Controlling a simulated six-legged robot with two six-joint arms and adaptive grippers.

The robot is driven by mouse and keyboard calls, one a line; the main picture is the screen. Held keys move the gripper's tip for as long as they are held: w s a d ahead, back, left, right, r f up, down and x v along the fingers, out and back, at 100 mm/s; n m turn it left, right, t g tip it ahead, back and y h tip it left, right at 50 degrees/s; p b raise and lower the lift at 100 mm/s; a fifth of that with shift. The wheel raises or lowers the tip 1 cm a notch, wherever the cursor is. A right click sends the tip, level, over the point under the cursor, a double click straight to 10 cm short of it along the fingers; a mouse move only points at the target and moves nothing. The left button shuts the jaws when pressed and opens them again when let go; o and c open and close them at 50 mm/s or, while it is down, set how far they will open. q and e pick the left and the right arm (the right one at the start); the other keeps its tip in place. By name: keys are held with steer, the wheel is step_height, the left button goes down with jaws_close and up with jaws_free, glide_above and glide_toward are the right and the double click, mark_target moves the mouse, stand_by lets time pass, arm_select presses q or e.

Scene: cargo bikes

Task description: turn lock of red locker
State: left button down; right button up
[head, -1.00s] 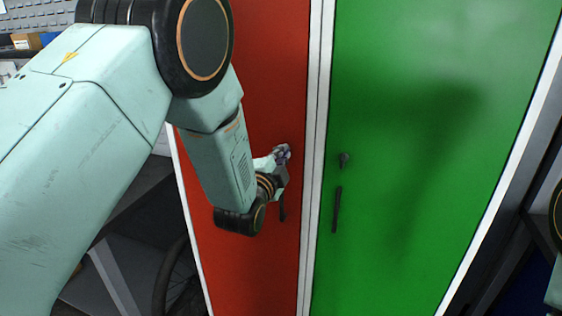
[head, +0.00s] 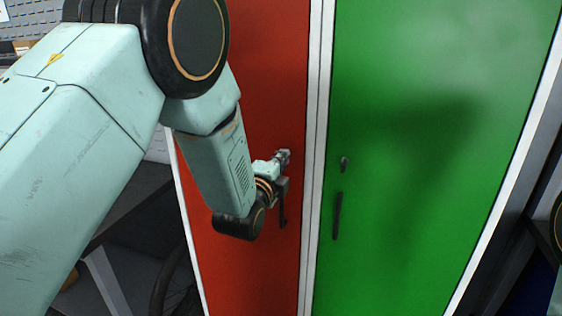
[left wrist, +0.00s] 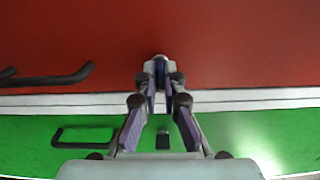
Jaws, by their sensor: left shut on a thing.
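The red locker door (head: 262,270) fills the middle of the head view, left of a white post. Its lock (left wrist: 160,58) is a small dark knob at the fingertips in the left wrist view. In the head view the lock is hidden behind my gripper. My left gripper (head: 285,154) is at the door above the red door's dark handle (head: 283,210). In the left wrist view its fingertips (left wrist: 161,73) are close together, shut on the lock. The red door looks closed. My right gripper is not in view.
A green locker (head: 420,200) stands to the right, with its own lock (head: 344,163) and dark bar handle (head: 337,215). A white post (head: 313,180) separates the two doors. A bicycle wheel (head: 172,285) shows at the lower left.

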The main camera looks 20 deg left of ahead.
arm_select(q)
steer(key=c, duration=1.5)
jaws_free()
steer(key=shift+d, duration=0.1)
steer(key=s, duration=1.2)
steer(key=shift+a, duration=0.25)
